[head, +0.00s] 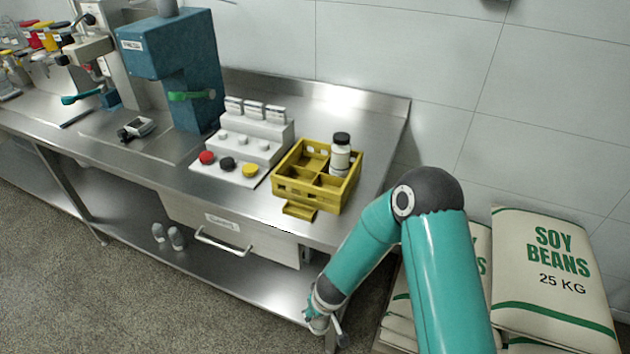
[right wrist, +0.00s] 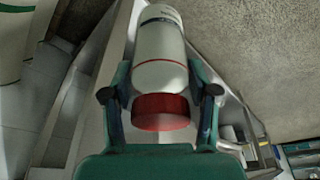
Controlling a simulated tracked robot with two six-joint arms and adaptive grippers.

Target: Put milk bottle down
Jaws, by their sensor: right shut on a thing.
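A white milk bottle with a red cap (right wrist: 160,55) is between the fingers of my right gripper (right wrist: 160,108) in the right wrist view. The gripper is shut on it near the cap end. In the head view my right gripper (head: 325,322) hangs low in front of the steel bench's right end, below the top's level; the bottle cannot be made out clearly there. A yellow crate (head: 290,190) with compartments stands on the bench's right part. A white bottle with a black cap (head: 340,157) stands in its back right compartment. My left gripper is not in view.
A white stand with red, black and yellow caps (head: 225,165) is left of the crate. A blue machine (head: 175,60) stands farther left. Soy bean sacks (head: 555,275) lie right of the bench. The bench top (head: 365,115) behind the crate is bare.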

